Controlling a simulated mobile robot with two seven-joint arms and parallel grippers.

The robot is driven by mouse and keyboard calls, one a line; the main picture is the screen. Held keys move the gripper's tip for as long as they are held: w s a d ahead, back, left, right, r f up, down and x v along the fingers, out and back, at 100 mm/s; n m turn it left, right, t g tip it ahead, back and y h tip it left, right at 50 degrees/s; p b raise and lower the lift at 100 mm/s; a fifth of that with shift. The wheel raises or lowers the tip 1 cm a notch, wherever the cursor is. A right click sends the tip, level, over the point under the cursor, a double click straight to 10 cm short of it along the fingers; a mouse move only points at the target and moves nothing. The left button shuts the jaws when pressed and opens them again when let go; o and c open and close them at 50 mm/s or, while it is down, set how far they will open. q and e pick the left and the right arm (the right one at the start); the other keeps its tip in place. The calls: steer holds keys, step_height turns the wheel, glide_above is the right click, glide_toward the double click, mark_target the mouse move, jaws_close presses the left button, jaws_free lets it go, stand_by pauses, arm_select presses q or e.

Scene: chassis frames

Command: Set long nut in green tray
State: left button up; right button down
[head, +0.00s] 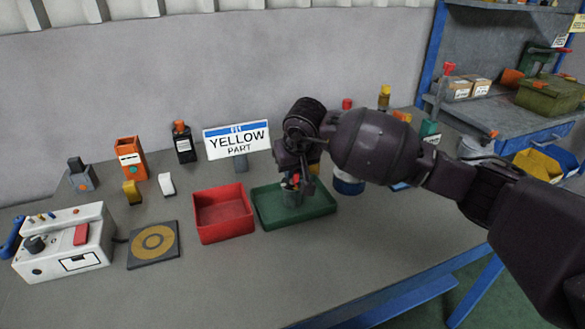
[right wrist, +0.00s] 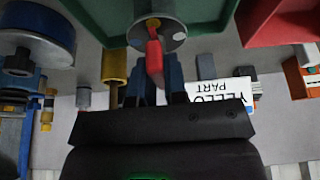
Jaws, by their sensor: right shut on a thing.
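My right gripper (head: 293,187) is low over the green tray (head: 325,208), pointing down. It is shut on a small piece with a red lever-like part (right wrist: 155,62), which shows between the fingertips in the right wrist view. A round grey part with a yellow centre (right wrist: 160,30) shows with it, against the green tray. I cannot tell whether this piece is the long nut, nor whether it touches the tray floor. A brass-coloured long piece (right wrist: 115,68) shows beside the fingers in the right wrist view. My left gripper is not in view.
A red tray (head: 223,212) stands just left of the green tray. A "YELLOW PART" sign (head: 237,140) stands behind. The front table is clear.

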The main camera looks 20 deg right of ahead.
steer(key=c, duration=1.2)
jaws_free()
steer(key=shift+o, duration=0.2)
steer(key=shift+r, duration=0.35)
steer(key=p+v, duration=0.1)
steer(key=v, duration=1)
steer(key=shift+s+r+p, duration=0.15)
steer(key=shift+r+p, duration=0.05)
steer(key=shift+p, duration=0.1)
steer(key=shift+s+f, duration=0.1)
